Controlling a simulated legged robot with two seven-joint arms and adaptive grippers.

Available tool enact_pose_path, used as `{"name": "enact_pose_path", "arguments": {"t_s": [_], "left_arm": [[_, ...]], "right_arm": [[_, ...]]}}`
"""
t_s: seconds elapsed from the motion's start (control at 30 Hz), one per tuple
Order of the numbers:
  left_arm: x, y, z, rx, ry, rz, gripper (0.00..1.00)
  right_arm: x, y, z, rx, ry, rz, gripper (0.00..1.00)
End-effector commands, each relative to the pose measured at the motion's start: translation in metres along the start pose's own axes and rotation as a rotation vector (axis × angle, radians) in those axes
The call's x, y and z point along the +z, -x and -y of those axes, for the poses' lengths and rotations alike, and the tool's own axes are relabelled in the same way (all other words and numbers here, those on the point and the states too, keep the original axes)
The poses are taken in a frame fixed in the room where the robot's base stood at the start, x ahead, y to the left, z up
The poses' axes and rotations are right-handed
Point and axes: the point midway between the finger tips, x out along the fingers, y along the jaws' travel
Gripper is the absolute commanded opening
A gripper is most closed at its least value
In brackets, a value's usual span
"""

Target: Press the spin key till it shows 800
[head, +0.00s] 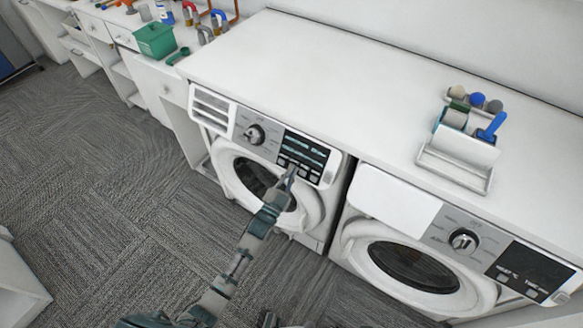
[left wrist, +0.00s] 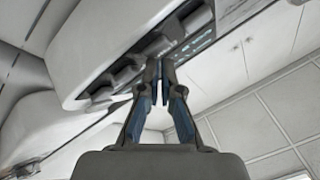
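The left washing machine (head: 262,190) has a control panel with a round knob (head: 254,134) and a dark display (head: 304,152) with lit lines, too small to read. A row of keys (head: 300,171) sits along the display's lower edge. My left gripper (head: 291,172) is at this row, its tips over or just in front of the keys; contact cannot be told. A small dark piece at the head view's bottom edge may be my right gripper.
A second machine (head: 415,262) with its own knob and dark display stands to the right. The white counter (head: 330,65) above holds a rack (head: 455,165) with brushes at the right. A green bin (head: 155,40) stands on the far left worktop.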

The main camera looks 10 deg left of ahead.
Motion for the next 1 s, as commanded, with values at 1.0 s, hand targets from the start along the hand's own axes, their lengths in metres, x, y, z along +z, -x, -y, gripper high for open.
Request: {"name": "enact_pose_path", "arguments": {"t_s": [1.0], "left_arm": [[-0.005,0.015,0.017,0.001,-0.003,0.003,0.00]], "right_arm": [[-0.008,0.019,-0.002,0.001,0.000,-0.012,0.73]]}}
